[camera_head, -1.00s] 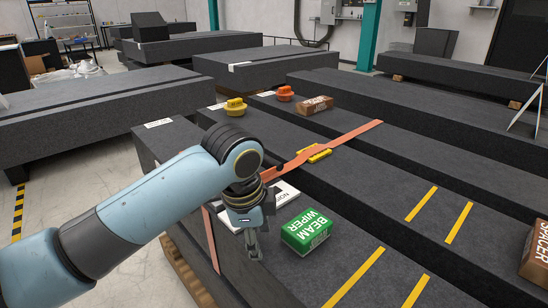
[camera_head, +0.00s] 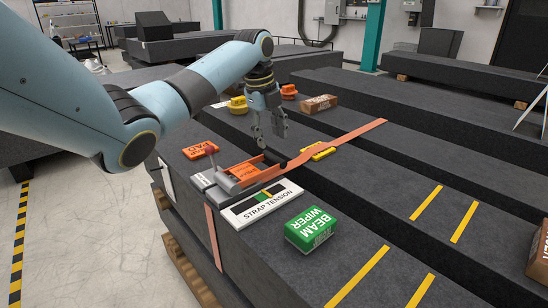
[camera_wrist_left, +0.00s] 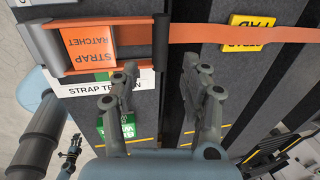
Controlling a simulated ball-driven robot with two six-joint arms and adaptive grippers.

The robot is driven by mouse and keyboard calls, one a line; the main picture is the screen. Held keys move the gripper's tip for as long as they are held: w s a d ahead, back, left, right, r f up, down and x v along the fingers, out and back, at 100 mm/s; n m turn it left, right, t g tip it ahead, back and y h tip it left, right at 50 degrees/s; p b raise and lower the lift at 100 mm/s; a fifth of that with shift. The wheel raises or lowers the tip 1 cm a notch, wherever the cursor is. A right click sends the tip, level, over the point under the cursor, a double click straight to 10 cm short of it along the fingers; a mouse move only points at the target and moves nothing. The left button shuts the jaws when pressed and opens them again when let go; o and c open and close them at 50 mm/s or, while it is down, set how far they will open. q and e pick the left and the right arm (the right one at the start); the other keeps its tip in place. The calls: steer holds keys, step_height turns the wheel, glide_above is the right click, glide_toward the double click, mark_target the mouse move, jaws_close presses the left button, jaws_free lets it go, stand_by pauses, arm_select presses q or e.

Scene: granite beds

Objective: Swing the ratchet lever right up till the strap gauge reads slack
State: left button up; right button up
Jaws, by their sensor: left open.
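The strap ratchet (camera_head: 258,172) has an orange body on the near granite bed, with an orange strap (camera_head: 345,136) running right. The white strap gauge (camera_head: 262,205), marked STRAP TENSION, lies in front. It has a small green and yellow patch; its reading is too small to tell. My left gripper (camera_head: 270,140) is open and empty above the beds, behind the ratchet. In the left wrist view its fingers (camera_wrist_left: 157,90) are apart, below the ratchet (camera_wrist_left: 90,46).
A green beam wiper block (camera_head: 311,229) sits right of the gauge. An orange block (camera_head: 201,150) lies behind the ratchet's left end. A yellow pad (camera_head: 318,151) is under the strap. Yellow and orange knobs and a brown block (camera_head: 319,103) stand farther back.

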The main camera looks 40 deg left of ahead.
mark_target(274, 156)
arm_select(q)
steer(key=f, duration=0.3)
steer(key=w+f+b, duration=0.1)
steer(key=f, duration=0.2)
steer(key=shift+w+d+f, duration=0.1)
steer(key=shift+w+f, duration=0.05)
steer(key=shift+f, duration=0.25)
steer(key=shift+c, duration=0.3)
jaws_close()
